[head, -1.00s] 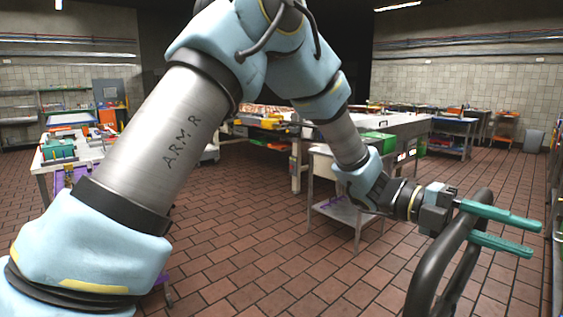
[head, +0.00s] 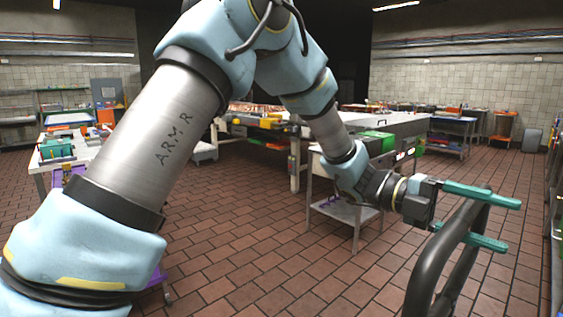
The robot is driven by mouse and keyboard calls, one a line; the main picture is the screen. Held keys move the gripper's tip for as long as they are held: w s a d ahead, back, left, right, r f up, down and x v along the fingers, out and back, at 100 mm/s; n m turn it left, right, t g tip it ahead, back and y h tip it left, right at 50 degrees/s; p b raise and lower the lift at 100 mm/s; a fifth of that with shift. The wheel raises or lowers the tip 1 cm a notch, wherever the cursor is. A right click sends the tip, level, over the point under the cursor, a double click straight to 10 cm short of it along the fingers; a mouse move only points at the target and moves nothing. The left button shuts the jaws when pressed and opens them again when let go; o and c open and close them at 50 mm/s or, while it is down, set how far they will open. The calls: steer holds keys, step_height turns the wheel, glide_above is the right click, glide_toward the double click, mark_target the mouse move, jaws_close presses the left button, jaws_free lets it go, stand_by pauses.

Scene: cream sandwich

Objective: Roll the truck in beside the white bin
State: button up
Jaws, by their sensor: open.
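A black tubular handle (head: 430,268), which looks like the truck's push bar, rises at the lower right. The rest of the truck is out of frame. My gripper (head: 513,225) is open, its two teal fingers spread apart and pointing right. The fingers overlap the top bend of the handle in the picture, with part of the bar showing between them. I cannot tell whether they touch it.
A steel side table (head: 345,212) with a lower shelf stands beyond my arm, beside a long workbench (head: 405,128). A cluttered table (head: 40,163) is at the left. Shelving runs along the right edge. The brown tiled floor (head: 270,255) is clear in the middle.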

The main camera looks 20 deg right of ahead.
steer(key=w+f+n+t+h+b, duration=0.15)
steer(key=w+n+t+h, duration=1)
steer(key=w, duration=1.55)
steer(key=w+a+f+n+t+y, duration=0.2)
steer(key=w+a+n+t+y, duration=0.1)
steer(key=w+a+n+t, duration=0.45)
steer(key=w+a+f+n+t+y, duration=0.3)
steer(key=w+a+n+t, duration=0.2)
steer(key=w+a+n, duration=0.45)
steer(key=a+f+n+y, duration=0.35)
steer(key=a+n, duration=0.25)
steer(key=a, duration=0.5)
steer(key=a+f+n+y, duration=0.3)
steer(key=a+n+y, duration=0.2)
steer(key=a, duration=0.6)
steer(key=s+a+f+n+g+y, duration=0.1)
steer(key=s+a+f+n+g, duration=0.1)
steer(key=s+a+n, duration=0.3)
steer(key=s+a+f+n+g+y, duration=0.1)
steer(key=s+a+f+n+g, duration=0.1)
steer(key=s+a+n, duration=0.3)
steer(key=s+a+g, duration=0.1)
steer(key=s, duration=0.3)
steer(key=shift+a+f+b, duration=0.15)
steer(key=shift+f+b, duration=0.2)
steer(key=shift+f, duration=0.05)
